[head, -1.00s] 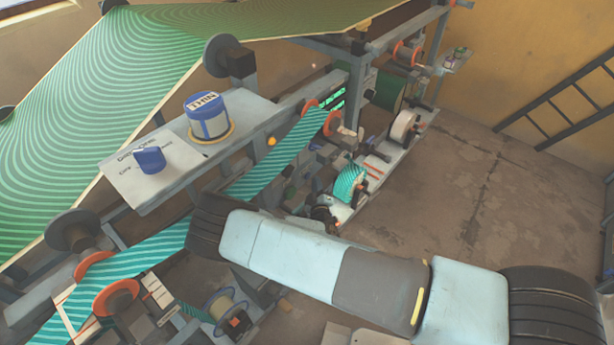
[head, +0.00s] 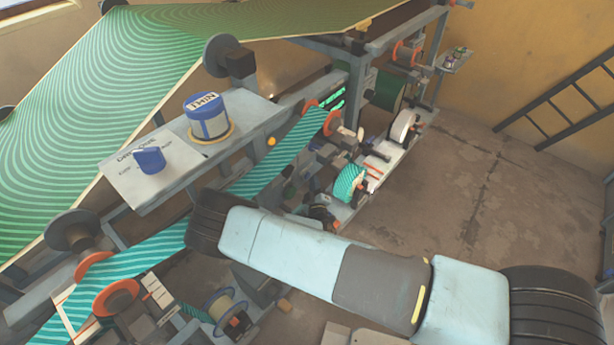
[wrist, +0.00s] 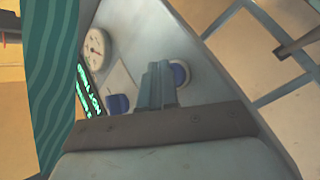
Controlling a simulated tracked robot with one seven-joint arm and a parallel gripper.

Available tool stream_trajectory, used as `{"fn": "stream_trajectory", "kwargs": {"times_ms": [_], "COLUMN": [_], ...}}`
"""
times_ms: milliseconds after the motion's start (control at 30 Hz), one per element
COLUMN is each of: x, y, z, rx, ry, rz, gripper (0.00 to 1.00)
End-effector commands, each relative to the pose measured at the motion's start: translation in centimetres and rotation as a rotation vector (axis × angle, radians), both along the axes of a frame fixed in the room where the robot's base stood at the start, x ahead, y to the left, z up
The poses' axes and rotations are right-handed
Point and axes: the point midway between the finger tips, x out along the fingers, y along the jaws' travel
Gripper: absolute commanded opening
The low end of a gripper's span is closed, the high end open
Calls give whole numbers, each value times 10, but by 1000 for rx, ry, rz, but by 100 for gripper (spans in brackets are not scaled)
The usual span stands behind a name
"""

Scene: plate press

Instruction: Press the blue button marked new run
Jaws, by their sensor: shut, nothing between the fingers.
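My gripper (wrist: 159,68) is shut and empty, pointing toward the panel. I cannot tell whether it touches the button. The gripper does not show in the head view.
A smaller dark blue knob (head: 151,160) sits on a white lettered plate beside the button; it also shows left of my fingers in the wrist view (wrist: 118,103). A gauge (wrist: 97,47), a green-lit display (wrist: 89,92) and a striped web (wrist: 52,75) lie further left.

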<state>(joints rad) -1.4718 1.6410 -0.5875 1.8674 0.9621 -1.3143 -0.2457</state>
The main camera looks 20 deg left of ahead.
Motion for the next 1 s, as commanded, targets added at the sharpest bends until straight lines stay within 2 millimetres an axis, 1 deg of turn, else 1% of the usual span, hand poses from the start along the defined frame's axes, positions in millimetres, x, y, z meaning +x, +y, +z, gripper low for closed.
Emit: {"fn": "stream_trajectory", "kwargs": {"times_ms": [1000], "x": [3], "y": [7], "z": [0], "rx": [0], "ry": [0], "rz": [0], "gripper": [0]}}
